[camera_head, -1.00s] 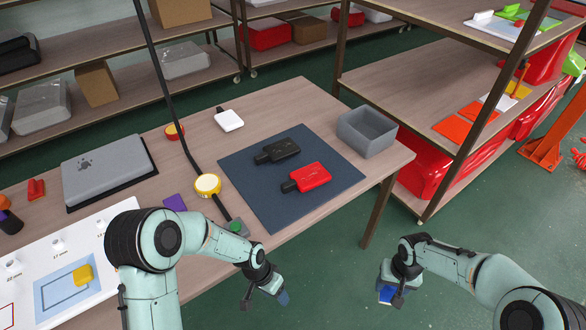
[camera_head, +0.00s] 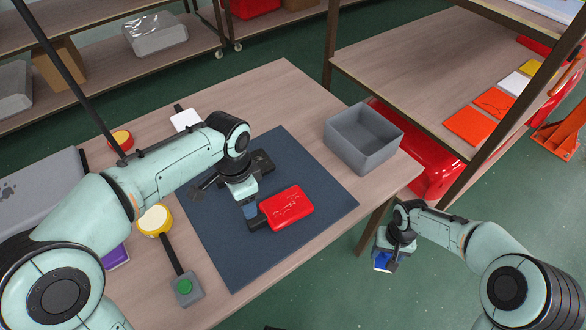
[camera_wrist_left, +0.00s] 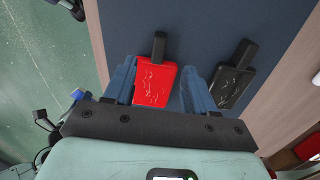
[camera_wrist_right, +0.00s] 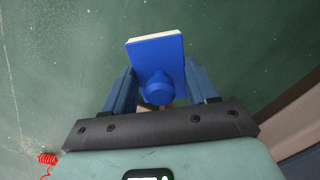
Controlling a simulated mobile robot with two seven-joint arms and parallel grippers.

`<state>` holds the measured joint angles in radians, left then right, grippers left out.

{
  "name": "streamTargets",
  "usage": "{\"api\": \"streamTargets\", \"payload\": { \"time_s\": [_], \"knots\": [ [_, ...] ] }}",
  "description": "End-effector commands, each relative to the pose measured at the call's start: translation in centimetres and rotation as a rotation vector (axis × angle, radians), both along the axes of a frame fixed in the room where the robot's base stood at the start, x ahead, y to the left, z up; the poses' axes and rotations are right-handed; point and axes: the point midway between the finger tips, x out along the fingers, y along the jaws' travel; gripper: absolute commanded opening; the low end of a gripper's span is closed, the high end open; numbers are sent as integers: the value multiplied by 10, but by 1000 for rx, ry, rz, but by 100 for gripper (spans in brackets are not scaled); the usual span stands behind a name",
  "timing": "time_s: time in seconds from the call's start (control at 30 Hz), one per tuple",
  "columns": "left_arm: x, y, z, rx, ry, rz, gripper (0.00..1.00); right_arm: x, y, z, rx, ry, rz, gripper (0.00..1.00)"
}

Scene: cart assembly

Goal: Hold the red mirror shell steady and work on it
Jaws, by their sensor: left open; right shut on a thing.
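The red mirror shell (camera_head: 288,207) lies on the dark mat, with a scratched-looking face and a black stem at its left end. My left gripper (camera_head: 249,206) is over that stem end, fingers open and pointing down. In the left wrist view the red shell (camera_wrist_left: 155,82) shows between the two open fingers; I cannot tell how high they are above it. My right gripper (camera_head: 385,258) is off the table's right side, shut on a blue block with a round knob and a pale far face (camera_wrist_right: 156,62). A black mirror shell (camera_wrist_left: 232,82) lies beside the red one.
The dark blue mat (camera_head: 225,262) covers the table's right part. An empty grey bin (camera_head: 363,138) stands at its back right. A shelf (camera_head: 410,75) stands at right.

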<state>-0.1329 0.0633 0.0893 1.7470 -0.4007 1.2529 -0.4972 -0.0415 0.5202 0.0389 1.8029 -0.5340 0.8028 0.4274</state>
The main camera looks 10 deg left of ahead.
Motion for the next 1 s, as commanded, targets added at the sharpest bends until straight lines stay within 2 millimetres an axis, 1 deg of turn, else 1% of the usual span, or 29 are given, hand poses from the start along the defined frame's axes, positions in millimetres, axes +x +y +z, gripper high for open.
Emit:
{"api": "streamTargets", "payload": {
  "time_s": [0.07, 0.13, 0.23, 0.37, 0.5, 0.7, 0.83, 1.0],
  "knots": [
    [-1, 1, 1, 3, -1, -3, 55, 0, 0, -1, 0, 1, 0, 33],
    [-1, 1, -2, 4, -1, -4, 55, 0, 0, -2, 0, 1, 0, 33],
    [-1, 1, -14, 5, 2, -3, 55, -1, 0, -4, 0, 2, 0, 33],
    [-2, 2, -38, 4, 4, -1, 55, -2, 0, -9, 0, 3, 0, 33],
    [-2, 1, -66, 3, 4, -3, 55, -3, 0, -14, 0, 5, 0, 33],
    [-2, 1, -98, 3, 3, -2, 55, -4, 0, -20, 0, 6, 0, 33],
    [-2, 1, -111, 3, 1, -1, 55, -4, 0, -21, 0, 7, 0, 33],
    [-1, 1, -117, 3, 0, -1, 55, -4, 0, -22, 0, 7, 0, 33]
  ]
}}
